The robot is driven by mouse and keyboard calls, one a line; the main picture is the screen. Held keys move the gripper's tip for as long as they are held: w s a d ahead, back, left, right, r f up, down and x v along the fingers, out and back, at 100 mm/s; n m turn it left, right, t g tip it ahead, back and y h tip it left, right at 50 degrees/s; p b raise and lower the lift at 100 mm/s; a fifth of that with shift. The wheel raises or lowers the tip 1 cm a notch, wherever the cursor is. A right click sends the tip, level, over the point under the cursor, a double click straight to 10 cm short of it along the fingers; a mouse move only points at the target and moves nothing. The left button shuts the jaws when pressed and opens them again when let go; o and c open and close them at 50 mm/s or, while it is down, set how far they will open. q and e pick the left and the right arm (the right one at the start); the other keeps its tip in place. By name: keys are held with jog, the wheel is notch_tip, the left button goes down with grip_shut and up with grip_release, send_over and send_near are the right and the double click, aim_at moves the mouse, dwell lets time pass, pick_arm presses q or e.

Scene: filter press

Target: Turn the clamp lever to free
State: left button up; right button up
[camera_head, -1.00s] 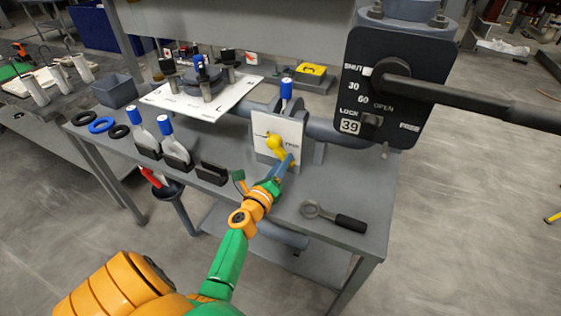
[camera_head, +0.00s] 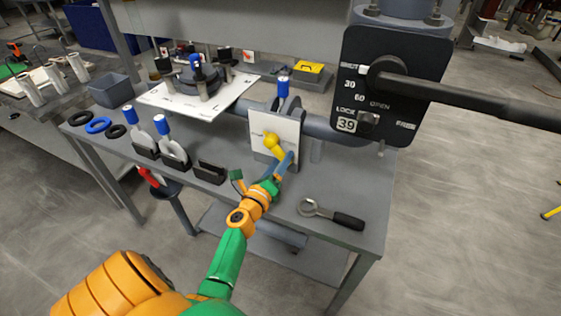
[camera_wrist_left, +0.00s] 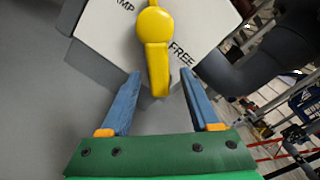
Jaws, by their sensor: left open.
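The yellow clamp lever (camera_head: 273,144) sits on a white plate (camera_head: 259,129) on the bench. In the left wrist view the lever (camera_wrist_left: 154,45) hangs from its round pivot, with its free end low and a little right, near the printed word FREE. The word ending in AMP shows at the plate's upper left. My left gripper (camera_head: 285,165) is in front of the plate. In the left wrist view its two blue fingers (camera_wrist_left: 160,88) are apart, one on each side of the lever's lower end, with gaps visible on both sides. My right gripper does not show.
A black panel (camera_head: 390,90) marked 39 with a long dark handle (camera_head: 480,100) stands at the right. A ring-ended tool (camera_head: 331,215) lies on the bench (camera_head: 345,237). Blue-topped valves (camera_head: 168,143) stand left of my arm. A grey bin (camera_head: 109,90) is farther back.

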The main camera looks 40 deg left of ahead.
pick_arm(q)
jog(key=v, duration=0.7)
